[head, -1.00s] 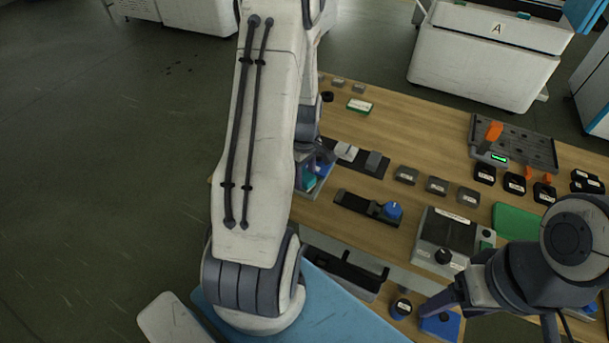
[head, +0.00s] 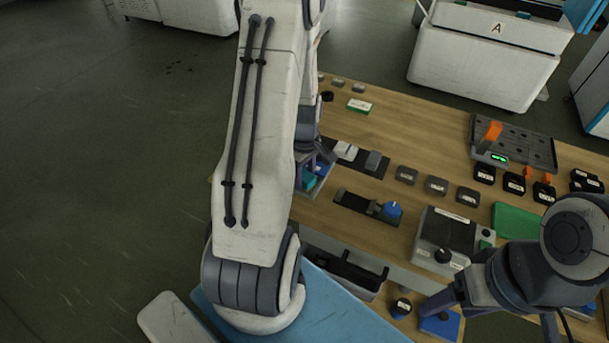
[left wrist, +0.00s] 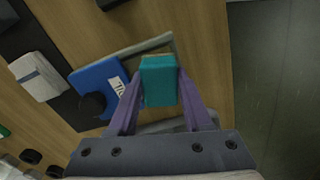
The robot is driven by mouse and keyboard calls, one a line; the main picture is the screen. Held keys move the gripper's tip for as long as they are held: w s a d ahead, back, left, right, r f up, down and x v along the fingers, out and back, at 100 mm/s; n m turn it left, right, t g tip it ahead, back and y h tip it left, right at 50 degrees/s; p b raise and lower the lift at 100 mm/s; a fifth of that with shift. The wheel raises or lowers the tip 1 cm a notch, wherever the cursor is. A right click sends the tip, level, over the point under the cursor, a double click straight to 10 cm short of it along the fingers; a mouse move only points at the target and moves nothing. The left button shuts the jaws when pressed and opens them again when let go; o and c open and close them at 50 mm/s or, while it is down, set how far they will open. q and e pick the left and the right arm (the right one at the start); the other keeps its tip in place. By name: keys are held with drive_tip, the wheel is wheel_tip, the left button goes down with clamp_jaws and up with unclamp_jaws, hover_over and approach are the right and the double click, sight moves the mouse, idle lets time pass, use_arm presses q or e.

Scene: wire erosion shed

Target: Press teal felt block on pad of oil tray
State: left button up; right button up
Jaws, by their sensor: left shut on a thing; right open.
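The teal felt block (left wrist: 160,82) is held between the two purple fingers of my left gripper (left wrist: 161,88), which is shut on it. In the left wrist view it appears over the right part of a grey-rimmed tray (left wrist: 150,44), beside a blue labelled piece (left wrist: 93,78) with a dark round knob. Whether the block touches a pad under it cannot be told. In the head view my left arm hides much of this spot; some teal (head: 308,181) shows beside it. My right gripper (head: 432,308) is open near the table's front, partly hidden by its own arm.
A dark strip with grey blocks (head: 374,161) lies right of the tray. Further right are a dark holder with a blue knob (head: 392,209), a grey control box (head: 447,232) and a green mat (head: 515,222). The table edge is close to the tray.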

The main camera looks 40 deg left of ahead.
use_arm(q)
wheel_tip(320, 180, up, 7)
drive_tip(key=p, duration=0.6)
drive_tip(key=shift+p, duration=0.3)
